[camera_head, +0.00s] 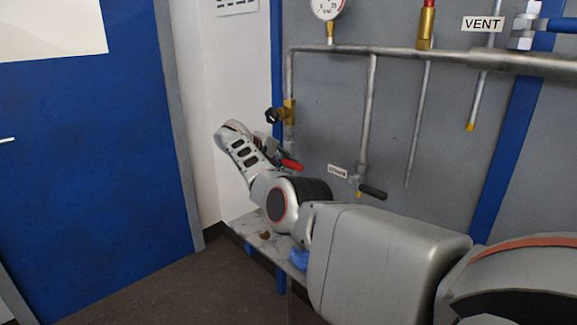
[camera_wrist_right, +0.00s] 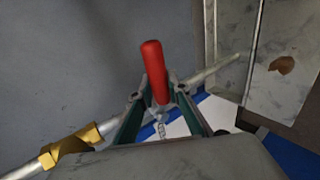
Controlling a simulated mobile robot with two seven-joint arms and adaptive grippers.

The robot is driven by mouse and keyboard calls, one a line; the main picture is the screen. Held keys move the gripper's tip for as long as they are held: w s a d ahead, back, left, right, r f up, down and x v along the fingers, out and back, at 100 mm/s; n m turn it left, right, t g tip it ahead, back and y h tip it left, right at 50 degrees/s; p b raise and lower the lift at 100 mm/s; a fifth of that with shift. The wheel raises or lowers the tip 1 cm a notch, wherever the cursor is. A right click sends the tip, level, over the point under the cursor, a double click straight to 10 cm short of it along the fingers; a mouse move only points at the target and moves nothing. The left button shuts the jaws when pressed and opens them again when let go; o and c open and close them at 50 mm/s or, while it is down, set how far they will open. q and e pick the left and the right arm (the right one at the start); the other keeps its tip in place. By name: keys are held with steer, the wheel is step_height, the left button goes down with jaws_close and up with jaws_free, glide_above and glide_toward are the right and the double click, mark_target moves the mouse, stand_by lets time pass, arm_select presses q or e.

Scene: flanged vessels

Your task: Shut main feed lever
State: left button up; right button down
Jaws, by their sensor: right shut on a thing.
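A red lever handle (camera_head: 292,164) shows in the head view beside my right arm, low on the left pipe of the grey panel. In the right wrist view the red handle (camera_wrist_right: 153,70) stands up between the two fingers of my right gripper (camera_wrist_right: 157,100). The gripper is shut on this lever. The lever's metal base is partly hidden between the fingers. No label naming it main feed can be read. In the head view my right gripper is mostly hidden behind my wrist. My left gripper is not in view.
A brass valve with a black knob (camera_head: 276,115) sits just above. A black-handled lever (camera_head: 372,192) with a small label (camera_head: 338,171) is to the right. A gauge (camera_head: 326,8), a VENT label (camera_head: 482,24) and a blue-handled valve (camera_head: 560,25) are higher. A blue door (camera_head: 90,160) is left.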

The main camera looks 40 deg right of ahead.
steer(key=c, duration=1.9)
jaws_free()
steer(key=v, duration=1.2)
